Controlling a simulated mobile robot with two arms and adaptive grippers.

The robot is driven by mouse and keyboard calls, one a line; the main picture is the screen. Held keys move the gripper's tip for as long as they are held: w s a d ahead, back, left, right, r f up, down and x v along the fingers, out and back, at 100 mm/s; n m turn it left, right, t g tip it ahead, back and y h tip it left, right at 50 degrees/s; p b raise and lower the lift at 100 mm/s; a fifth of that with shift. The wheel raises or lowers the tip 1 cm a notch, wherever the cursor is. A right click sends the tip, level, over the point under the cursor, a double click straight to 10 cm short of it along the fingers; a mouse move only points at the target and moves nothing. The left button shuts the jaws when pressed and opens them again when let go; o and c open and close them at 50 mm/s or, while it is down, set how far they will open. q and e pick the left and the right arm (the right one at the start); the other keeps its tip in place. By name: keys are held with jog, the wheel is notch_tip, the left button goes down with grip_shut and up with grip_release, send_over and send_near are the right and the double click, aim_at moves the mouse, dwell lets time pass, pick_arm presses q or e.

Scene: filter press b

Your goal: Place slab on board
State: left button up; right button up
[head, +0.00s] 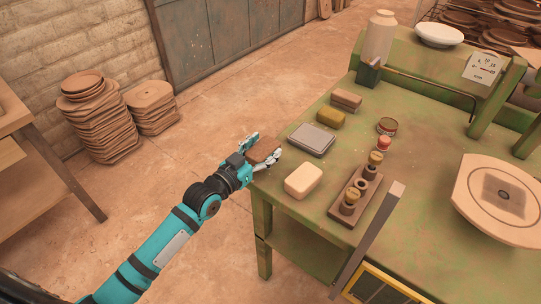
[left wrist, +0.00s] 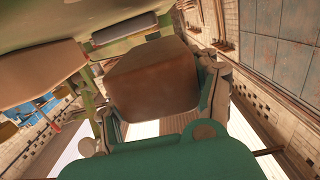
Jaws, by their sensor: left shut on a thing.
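My left gripper (head: 267,149) is shut on a brown slab (head: 263,154), held at the table's left edge. In the left wrist view the brown slab (left wrist: 155,78) sits between the two fingers of the gripper (left wrist: 163,112). A pale, flat board (head: 475,203) with rounded sides lies at the right of the green table, well away from the held slab. A dark square patch (head: 510,192) with a light symbol is on the board's middle. My right gripper is not in view.
On the green table (head: 415,164) stand a cream slab (head: 303,180), a grey slab (head: 312,138), an olive slab (head: 330,117) and a brown slab (head: 346,99). A wooden block with stamps (head: 355,195), a red-topped item (head: 384,142) and a tin (head: 387,125) stand between gripper and board.

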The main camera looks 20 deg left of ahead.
pick_arm(q)
jog(key=shift+w+d+r, duration=0.1)
jog(key=shift+d, duration=0.3)
jog(key=shift+w+d, duration=0.15)
jog(key=shift+d, duration=0.4)
notch_tip(320, 180, down, 2)
jog(key=shift+a+f+p, duration=0.1)
jog(key=shift+f+p, duration=0.2)
jog(key=shift+f, duration=0.35)
jog(key=shift+f, duration=0.15)
jog(key=o, duration=1.6)
jog(key=shift+f, duration=0.1)
